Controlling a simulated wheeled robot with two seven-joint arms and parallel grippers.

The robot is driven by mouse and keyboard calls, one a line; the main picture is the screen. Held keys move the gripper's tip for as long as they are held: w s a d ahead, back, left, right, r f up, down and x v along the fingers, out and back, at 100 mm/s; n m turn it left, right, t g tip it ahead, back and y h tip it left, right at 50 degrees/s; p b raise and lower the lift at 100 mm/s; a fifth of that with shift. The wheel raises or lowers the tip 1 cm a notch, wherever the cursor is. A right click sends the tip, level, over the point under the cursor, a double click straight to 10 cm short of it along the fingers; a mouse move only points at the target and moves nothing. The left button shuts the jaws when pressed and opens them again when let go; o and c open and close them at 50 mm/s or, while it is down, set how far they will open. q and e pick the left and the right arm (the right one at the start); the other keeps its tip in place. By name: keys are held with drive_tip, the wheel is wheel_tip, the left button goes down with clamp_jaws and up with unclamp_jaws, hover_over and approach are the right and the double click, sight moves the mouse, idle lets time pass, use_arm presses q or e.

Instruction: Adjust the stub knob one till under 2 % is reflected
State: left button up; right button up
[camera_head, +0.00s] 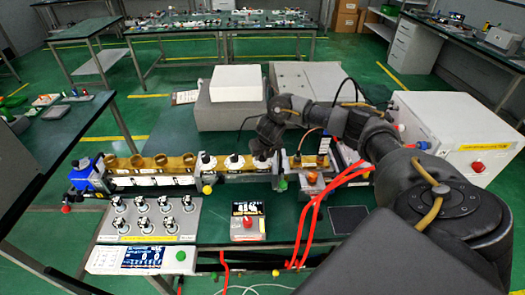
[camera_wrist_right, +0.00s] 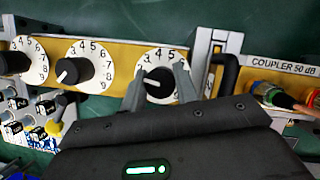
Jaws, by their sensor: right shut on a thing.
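Three black stub knobs on white numbered dials sit in a row on the brass waveguide. In the right wrist view they are the left knob (camera_wrist_right: 12,62), the middle knob (camera_wrist_right: 72,71) and the right-hand knob (camera_wrist_right: 158,83). I cannot read which is marked one. My right gripper (camera_wrist_right: 160,80) has a finger on each side of the right-hand knob and is shut on it. In the head view my right gripper (camera_head: 266,150) hides most of that knob; the middle knob (camera_head: 233,162) shows beside it. My left gripper is out of view.
A small display box (camera_head: 248,222) and a control panel (camera_head: 140,258) with a lit screen stand in front; their readings are too small. Red hoses (camera_head: 312,205) hang at right. The coupler (camera_wrist_right: 284,68) is right of the gripper.

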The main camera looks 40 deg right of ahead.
drive_tip(key=shift+w+r+m+h+p, duration=0.15)
drive_tip(key=shift+m+h+p, duration=0.25)
drive_tip(key=shift+m+p, duration=0.45)
drive_tip(key=shift+m, duration=0.25)
drive_tip(key=o, duration=1)
